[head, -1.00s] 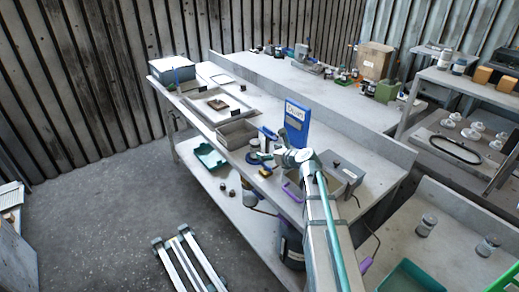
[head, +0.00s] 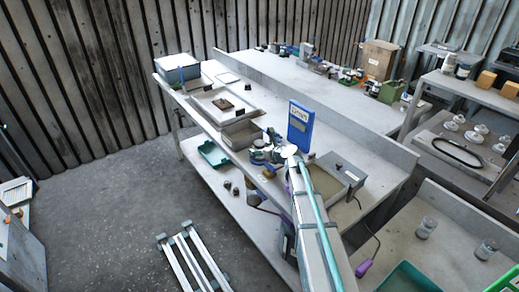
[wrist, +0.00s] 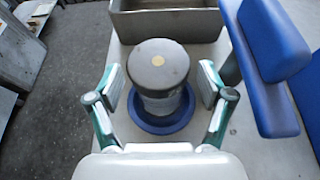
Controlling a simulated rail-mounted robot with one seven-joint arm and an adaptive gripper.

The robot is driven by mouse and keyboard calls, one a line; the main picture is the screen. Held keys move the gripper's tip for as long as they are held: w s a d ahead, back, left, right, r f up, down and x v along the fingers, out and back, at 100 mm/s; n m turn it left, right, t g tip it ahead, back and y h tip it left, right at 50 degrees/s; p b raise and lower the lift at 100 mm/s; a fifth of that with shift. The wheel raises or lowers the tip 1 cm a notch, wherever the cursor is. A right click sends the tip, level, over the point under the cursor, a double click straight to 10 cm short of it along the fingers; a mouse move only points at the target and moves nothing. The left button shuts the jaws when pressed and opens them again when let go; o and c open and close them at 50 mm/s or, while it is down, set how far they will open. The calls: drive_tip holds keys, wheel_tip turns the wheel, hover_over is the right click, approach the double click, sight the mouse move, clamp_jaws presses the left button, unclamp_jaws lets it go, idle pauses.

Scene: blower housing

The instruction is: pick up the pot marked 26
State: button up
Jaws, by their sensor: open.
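A round pot (wrist: 161,92) with a dark grey lid and a pale body stands upright in a blue dish (wrist: 184,118) in the wrist view. A small tan disc is on its lid; I cannot read any 26. My gripper (wrist: 160,84) is open, with one finger on each side of the pot and visible gaps between fingers and pot. In the head view my gripper is over the bench beside the blue upright board (head: 300,126), and the pot cannot be made out clearly there.
A blue board part (wrist: 262,45) rises close to the right finger in the wrist view. A grey metal bin (wrist: 168,20) is just beyond the pot. A grey box (head: 340,168) stands right of my arm on the bench. Open floor lies to the left.

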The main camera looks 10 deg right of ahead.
drive_tip(key=shift+w+a+f, duration=0.1)
drive_tip(key=shift+w+f, duration=0.05)
drive_tip(key=shift+w, duration=0.05)
drive_tip(key=c, duration=1.5)
